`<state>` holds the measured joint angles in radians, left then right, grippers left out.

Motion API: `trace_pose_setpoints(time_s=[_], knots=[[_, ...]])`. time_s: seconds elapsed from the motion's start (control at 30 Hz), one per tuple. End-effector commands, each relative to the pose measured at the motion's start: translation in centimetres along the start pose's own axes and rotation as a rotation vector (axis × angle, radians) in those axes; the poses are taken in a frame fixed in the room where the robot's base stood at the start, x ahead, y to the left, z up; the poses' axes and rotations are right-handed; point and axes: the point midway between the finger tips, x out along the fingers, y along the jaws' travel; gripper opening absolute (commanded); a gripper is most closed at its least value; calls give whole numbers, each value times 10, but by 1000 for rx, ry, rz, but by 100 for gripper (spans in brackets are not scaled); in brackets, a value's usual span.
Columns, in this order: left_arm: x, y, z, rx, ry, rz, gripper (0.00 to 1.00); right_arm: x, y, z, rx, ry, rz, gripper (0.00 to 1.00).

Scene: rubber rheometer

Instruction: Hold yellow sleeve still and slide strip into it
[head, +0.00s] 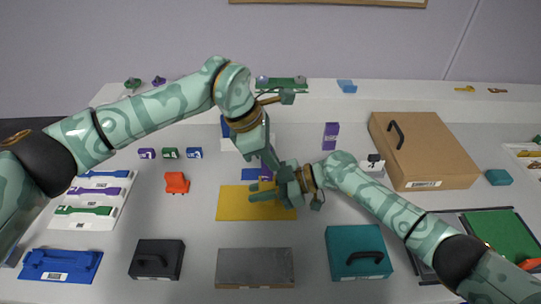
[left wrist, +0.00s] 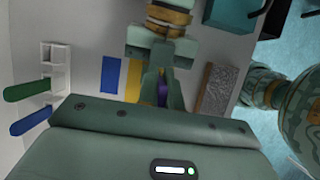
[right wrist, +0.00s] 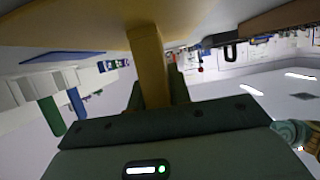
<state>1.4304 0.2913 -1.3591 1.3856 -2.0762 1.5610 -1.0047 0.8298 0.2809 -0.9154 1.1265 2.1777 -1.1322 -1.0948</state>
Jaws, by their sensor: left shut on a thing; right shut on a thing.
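A yellow sleeve (right wrist: 150,70) stands between the fingers of my right gripper (right wrist: 155,95) in the right wrist view, and that gripper is shut on it. In the head view my right gripper (head: 264,196) lies low over a flat yellow plate (head: 232,206). My left gripper (head: 270,162) comes down from above, close to the right one, and is shut on a purple strip. The purple strip (left wrist: 162,90) shows between its fingers in the left wrist view. The grippers hide where strip and sleeve meet, so I cannot tell whether the strip is inside the sleeve.
A grey block (head: 254,268), a black box (head: 156,260) and a teal box (head: 357,252) stand along the front. A cardboard box (head: 425,150) is at the right. A red piece (head: 176,183) and a white rack (head: 92,200) are at the left. A blue patch (left wrist: 110,76) adjoins the yellow plate.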

Motion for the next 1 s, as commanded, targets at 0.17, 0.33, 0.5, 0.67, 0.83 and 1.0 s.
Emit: trace_pose_setpoints(time_s=[0.17, 0.33, 0.5, 0.67, 0.83, 1.0], knots=[[4, 0, -2, 0, 1, -1, 0, 0, 0, 0, 0, 0, 0, 0], [9, 0, -4, 0, 0, 0, 0, 0, 0, 0, 0, 0, 0, 0], [14, 0, -6, 0, 0, -1, 0, 0, 0, 0, 0, 0, 0, 0], [18, 0, -8, -1, 0, -1, 0, 0, 0, 0, 0, 0, 0, 0], [22, 0, -9, 0, 0, 0, 15, 0, 0, 0, 0, 0, 0, 0], [22, 0, -9, 0, 0, 0, 32, 0, 0, 0, 0, 0, 0, 0]])
